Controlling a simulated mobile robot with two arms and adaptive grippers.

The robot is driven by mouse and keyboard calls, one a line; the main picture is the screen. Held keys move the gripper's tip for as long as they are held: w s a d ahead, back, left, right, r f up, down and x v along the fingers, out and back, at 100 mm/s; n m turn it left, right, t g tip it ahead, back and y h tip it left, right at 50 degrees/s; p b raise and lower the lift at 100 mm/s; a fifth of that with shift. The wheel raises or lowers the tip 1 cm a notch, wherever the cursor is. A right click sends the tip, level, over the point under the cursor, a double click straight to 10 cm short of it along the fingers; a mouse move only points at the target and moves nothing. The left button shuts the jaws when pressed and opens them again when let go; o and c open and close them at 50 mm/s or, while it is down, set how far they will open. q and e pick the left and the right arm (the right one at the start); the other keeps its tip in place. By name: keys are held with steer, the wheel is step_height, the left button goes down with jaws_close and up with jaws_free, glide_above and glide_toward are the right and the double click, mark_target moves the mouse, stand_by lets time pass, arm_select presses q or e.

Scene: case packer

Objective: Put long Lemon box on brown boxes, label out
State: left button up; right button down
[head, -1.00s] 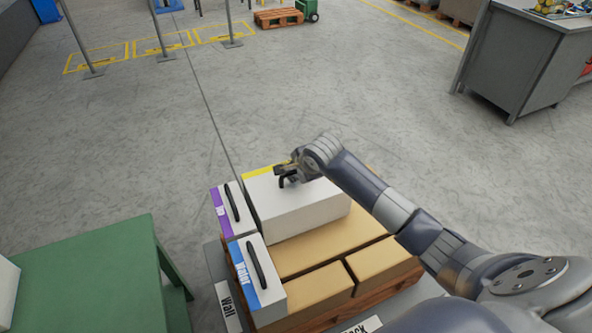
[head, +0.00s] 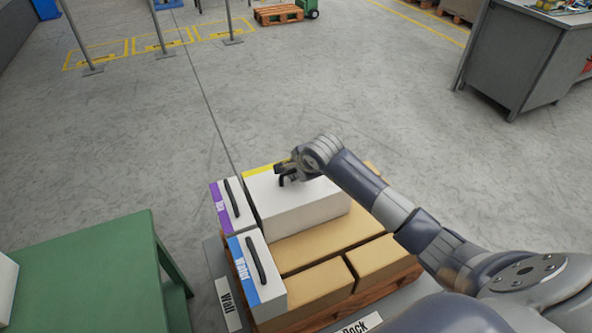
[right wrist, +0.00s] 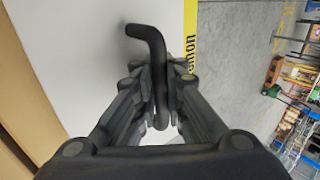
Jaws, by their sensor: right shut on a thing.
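The long white Lemon box (head: 300,212) rests on the brown boxes (head: 325,240) on the pallet, on the side away from me. Its yellow label band (head: 258,170) lies along the far left edge; the wrist view shows part of the word "Lemon" on the yellow strip (right wrist: 190,45). My right gripper (head: 286,176) is at the top of this box, shut on its black handle (right wrist: 150,45). The box's underside is hidden, so I cannot tell whether it fully touches the brown boxes. My left gripper is not in view.
A purple-label box (head: 232,205) and a blue-label Water box (head: 257,270) stand along the pallet's left side, close to the Lemon box. A green table (head: 90,265) is at left. A grey counter (head: 520,60) stands far right.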

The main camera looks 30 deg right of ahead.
steer(key=shift+w+r, duration=0.1)
steer(key=shift+w, duration=0.05)
steer(key=c, duration=1.6)
jaws_free()
steer(key=shift+s+f, duration=0.3)
steer(key=shift+f, duration=0.05)
steer(key=shift+s+r, duration=0.2)
steer(key=shift+r, duration=0.3)
steer(key=shift+v, duration=3.65)
